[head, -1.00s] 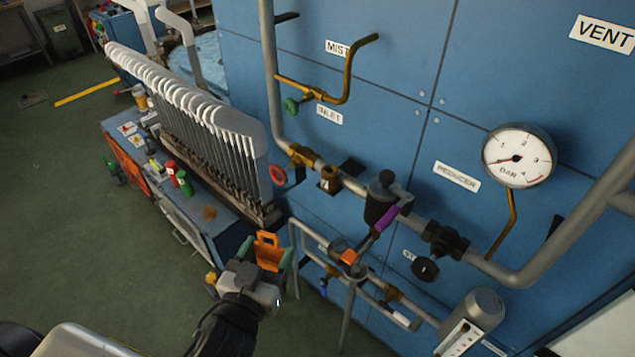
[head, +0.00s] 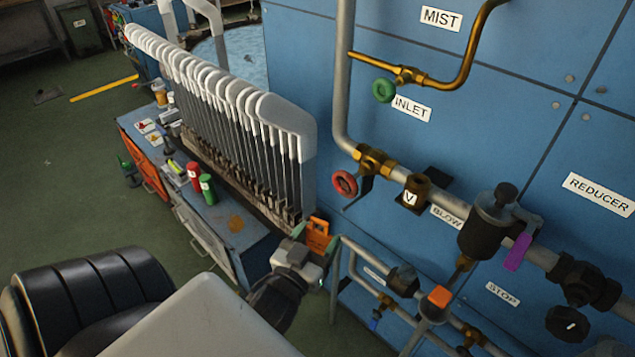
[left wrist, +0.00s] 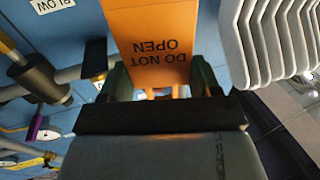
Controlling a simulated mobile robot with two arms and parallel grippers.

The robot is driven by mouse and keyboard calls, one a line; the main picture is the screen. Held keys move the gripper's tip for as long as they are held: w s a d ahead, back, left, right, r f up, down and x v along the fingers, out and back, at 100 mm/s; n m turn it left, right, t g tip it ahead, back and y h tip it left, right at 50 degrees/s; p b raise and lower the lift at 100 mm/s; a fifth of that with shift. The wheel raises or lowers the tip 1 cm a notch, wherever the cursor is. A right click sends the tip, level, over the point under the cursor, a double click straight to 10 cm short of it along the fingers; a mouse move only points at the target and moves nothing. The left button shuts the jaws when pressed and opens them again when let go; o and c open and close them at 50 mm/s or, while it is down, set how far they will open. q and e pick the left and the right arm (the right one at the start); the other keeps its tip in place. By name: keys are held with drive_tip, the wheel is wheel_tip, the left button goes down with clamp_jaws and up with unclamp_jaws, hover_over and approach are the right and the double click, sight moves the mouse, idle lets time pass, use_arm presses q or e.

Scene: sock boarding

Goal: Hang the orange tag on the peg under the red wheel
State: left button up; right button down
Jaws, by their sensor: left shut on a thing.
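The orange tag (head: 319,233) is held upright by my left gripper (head: 316,243), below and slightly left of the red wheel (head: 344,184). In the left wrist view the tag (left wrist: 158,35) reads "DO NOT OPEN" upside down, and the left gripper's fingers (left wrist: 160,82) are shut on its lower part. The red wheel sits on a brass valve on the grey pipe. A dark bar (head: 357,195) slants down beneath the wheel; I cannot tell whether it is the peg. The tag is apart from the wheel. My right gripper is not in view.
A rack of white-topped sock boards (head: 225,105) stands close left of the tag, on a blue cabinet (head: 232,240). Lower pipes with an orange-capped valve (head: 439,297) stand to the right. The blue wall panel (head: 330,20) is behind. Open floor (head: 60,190) lies left.

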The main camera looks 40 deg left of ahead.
use_arm(q)
drive_tip(key=shift+w+f, duration=0.1)
drive_tip(key=shift+w, duration=0.95)
drive_tip(key=w+f+b, duration=0.1)
drive_tip(key=w+b, duration=0.1)
drive_tip(key=w, duration=0.5)
drive_tip(key=shift+d+f, duration=0.2)
drive_tip(key=shift+d, duration=0.1)
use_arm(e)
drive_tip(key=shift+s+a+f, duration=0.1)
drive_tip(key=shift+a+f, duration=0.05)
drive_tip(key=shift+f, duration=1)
use_arm(q)
drive_tip(key=o, duration=1)
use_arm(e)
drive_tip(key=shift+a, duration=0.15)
use_arm(q)
drive_tip(key=shift+s+f, duration=0.1)
drive_tip(key=shift+f, duration=0.05)
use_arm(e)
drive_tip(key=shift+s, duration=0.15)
